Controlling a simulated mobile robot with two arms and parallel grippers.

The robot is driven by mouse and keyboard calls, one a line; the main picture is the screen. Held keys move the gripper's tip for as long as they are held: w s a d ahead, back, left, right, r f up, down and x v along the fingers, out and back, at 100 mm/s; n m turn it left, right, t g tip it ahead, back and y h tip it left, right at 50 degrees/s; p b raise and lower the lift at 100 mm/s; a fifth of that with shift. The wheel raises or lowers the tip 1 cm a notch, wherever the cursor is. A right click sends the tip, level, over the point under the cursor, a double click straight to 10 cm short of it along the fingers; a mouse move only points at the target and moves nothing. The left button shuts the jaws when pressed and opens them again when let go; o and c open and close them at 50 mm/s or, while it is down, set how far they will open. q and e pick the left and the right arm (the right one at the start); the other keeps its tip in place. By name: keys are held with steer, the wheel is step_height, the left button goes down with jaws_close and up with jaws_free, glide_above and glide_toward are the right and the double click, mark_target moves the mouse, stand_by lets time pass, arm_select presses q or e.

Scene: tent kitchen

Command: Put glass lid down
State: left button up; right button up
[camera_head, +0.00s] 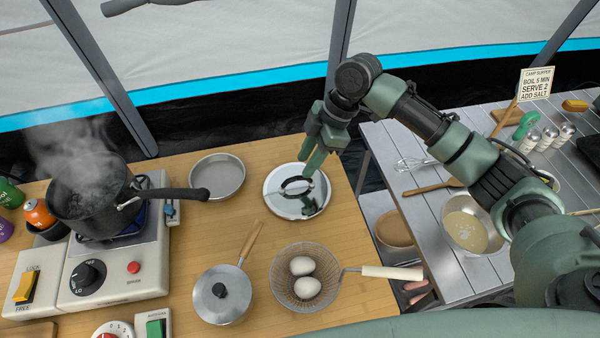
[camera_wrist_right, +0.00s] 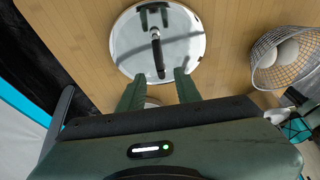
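The glass lid (camera_head: 275,203) is a round, shiny disc with a dark arched handle. It appears to lie flat on the wooden counter, right of the shallow metal pan. It also shows in the right wrist view (camera_wrist_right: 187,42), with its handle upright near the middle. My right gripper (camera_head: 314,163) is above the back right part of the lid, pointing down. In the wrist view my right gripper (camera_wrist_right: 158,88) has its fingers spread apart with nothing between them, and the handle lies just beyond the tips. My left gripper is not in view.
A steaming black pot (camera_head: 90,195) sits on the stove at left. A shallow pan (camera_head: 218,176), a small lidded saucepan (camera_head: 222,294) and a wire basket of eggs (camera_head: 283,294) stand around the lid. A grey slatted table (camera_head: 405,182) is at right.

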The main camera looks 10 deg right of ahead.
steer(key=shift+v, duration=2.7)
